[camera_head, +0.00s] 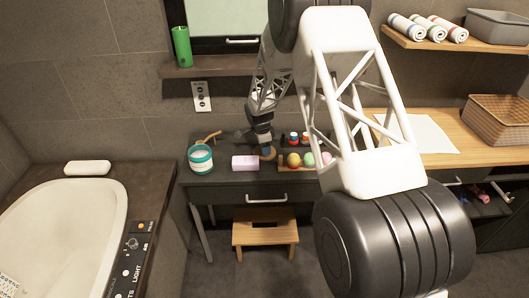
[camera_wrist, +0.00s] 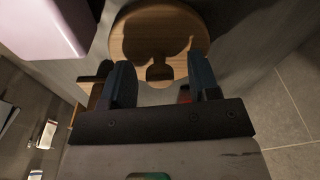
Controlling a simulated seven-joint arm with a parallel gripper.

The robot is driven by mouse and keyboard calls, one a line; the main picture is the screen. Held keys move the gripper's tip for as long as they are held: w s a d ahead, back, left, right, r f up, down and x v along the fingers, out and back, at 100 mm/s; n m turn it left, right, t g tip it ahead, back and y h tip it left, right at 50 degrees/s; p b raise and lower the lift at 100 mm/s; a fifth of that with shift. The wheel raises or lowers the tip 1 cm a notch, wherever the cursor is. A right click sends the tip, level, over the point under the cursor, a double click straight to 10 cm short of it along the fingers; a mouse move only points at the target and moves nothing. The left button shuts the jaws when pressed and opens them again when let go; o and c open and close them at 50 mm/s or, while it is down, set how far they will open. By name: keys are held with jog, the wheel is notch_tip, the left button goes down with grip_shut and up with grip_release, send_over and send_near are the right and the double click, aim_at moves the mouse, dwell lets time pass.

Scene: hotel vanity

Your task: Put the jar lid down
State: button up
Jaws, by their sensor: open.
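The jar lid, a round wooden disc (camera_wrist: 160,20), lies just beyond my fingertips in the wrist view, with a dark shadow and a small knob-like shape at its near edge. My gripper (camera_wrist: 160,62) is open, with one finger on each side of that near part; I cannot tell whether they touch it. In the head view my gripper (camera_head: 264,148) is low over the vanity counter, and a tan edge of the lid (camera_head: 269,155) shows beside it. The open jar (camera_head: 201,160), teal-banded with pale contents, stands at the counter's left.
A pink block (camera_head: 245,163) sits between jar and gripper; it also shows in the wrist view (camera_wrist: 48,22). A wooden tray (camera_head: 287,168) with coloured balls and small bottles is close on the right. A tan curved object (camera_head: 209,136) lies behind the jar.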

jog(key=shift+c, duration=0.5)
grip_shut()
jog(key=shift+r, duration=0.15)
notch_tip(320, 180, up, 10)
jog(key=shift+f, duration=0.1)
dwell(0.3)
dwell(0.5)
